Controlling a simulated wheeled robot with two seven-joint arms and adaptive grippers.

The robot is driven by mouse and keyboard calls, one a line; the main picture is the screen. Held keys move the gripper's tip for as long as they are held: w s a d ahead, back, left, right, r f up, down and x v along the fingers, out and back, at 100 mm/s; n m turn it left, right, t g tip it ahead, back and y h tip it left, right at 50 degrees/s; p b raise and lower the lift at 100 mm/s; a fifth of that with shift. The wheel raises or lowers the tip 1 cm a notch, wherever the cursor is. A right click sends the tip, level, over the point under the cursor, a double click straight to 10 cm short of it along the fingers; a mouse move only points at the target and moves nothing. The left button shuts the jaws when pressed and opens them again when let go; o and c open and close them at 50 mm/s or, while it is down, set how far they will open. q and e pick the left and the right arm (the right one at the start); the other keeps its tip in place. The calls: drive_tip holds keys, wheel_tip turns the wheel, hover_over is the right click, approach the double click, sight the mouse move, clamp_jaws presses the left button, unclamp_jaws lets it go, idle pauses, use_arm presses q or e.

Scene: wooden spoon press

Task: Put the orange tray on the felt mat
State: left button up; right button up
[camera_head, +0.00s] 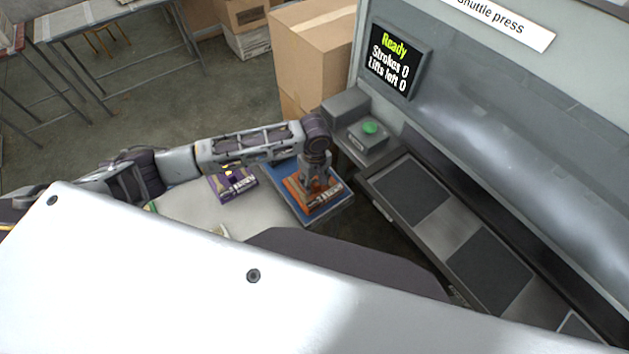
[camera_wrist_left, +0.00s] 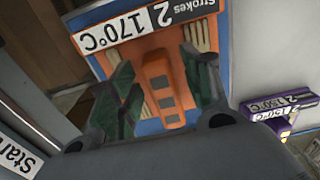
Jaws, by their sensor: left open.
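The orange tray (camera_head: 292,189) lies on a blue mat (camera_head: 275,177), which looks like the felt mat, at the right end of a pale table. In the left wrist view the tray (camera_wrist_left: 133,65) has a white label reading "Strokes 2 170°C", pale wooden sticks at both sides and a raised orange handle (camera_wrist_left: 162,88) in the middle. My left gripper (camera_head: 314,184) points down over the tray. Its open fingers (camera_wrist_left: 158,70) stand on either side of the handle; I cannot tell if they touch it. My right gripper is not in view.
A purple tray (camera_head: 232,184) lies left of the blue mat. The shuttle press (camera_head: 490,120) stands at the right, with a green button (camera_head: 370,128), a screen (camera_head: 391,62) reading "Ready, Strokes 0, Lifts left 0", and dark pads (camera_head: 411,190) along its bed. Cardboard boxes (camera_head: 310,50) stand behind.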

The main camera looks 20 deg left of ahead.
sight(315, 180)
use_arm(q)
wheel_tip(315, 180, up, 12)
drive_tip(key=shift+f, duration=0.2)
idle(0.4)
